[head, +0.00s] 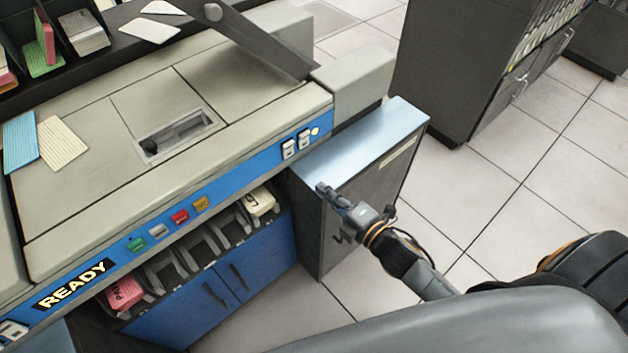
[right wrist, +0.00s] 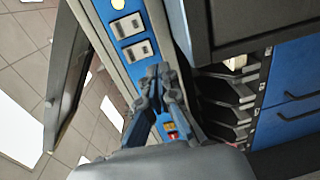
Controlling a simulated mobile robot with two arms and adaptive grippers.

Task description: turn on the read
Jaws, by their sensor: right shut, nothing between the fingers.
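Two white rocker switches (head: 288,149) (head: 304,140) sit side by side at the right end of the machine's blue front strip, with a round pale-yellow lamp (head: 315,132) beside them. The switches also show in the right wrist view (right wrist: 127,25) (right wrist: 138,52); their labels are too small to read. My right gripper (head: 322,188) is shut and empty, to the lower right of the switches in the head view and apart from them. In the right wrist view its fingertips (right wrist: 158,70) appear just below the switches. My left gripper is not in view.
Green (head: 136,243), white (head: 158,231), red (head: 180,216) and orange (head: 201,203) buttons lie farther left on the strip, near a READY sign (head: 72,284). Card pockets (head: 205,250) sit below. A dark cabinet with a light-blue top (head: 362,135) stands right of the machine.

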